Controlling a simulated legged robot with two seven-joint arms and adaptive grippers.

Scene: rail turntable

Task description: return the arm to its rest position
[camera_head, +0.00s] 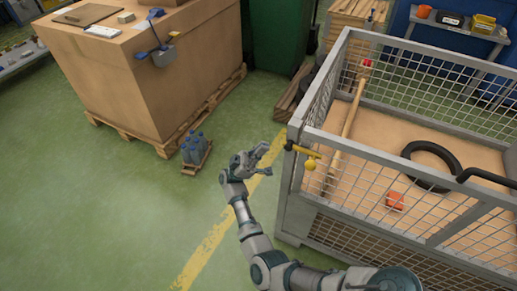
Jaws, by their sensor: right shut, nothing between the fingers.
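My right arm (255,243) reaches up from the lower right edge, over the green floor and left of the grey mesh cage (283,213). My right gripper (266,160) is at its far end, shut and empty. It appears over the yellow floor line, apart from the cage's yellow handle (303,151). My left arm and gripper are not in view.
The mesh cage holds a wooden pole (346,125), a black ring (408,152) and an orange item (394,201). Blue bottles (194,148) stand left of my gripper. A large brown box (125,85) sits on a pallet. Floor at lower left is clear.

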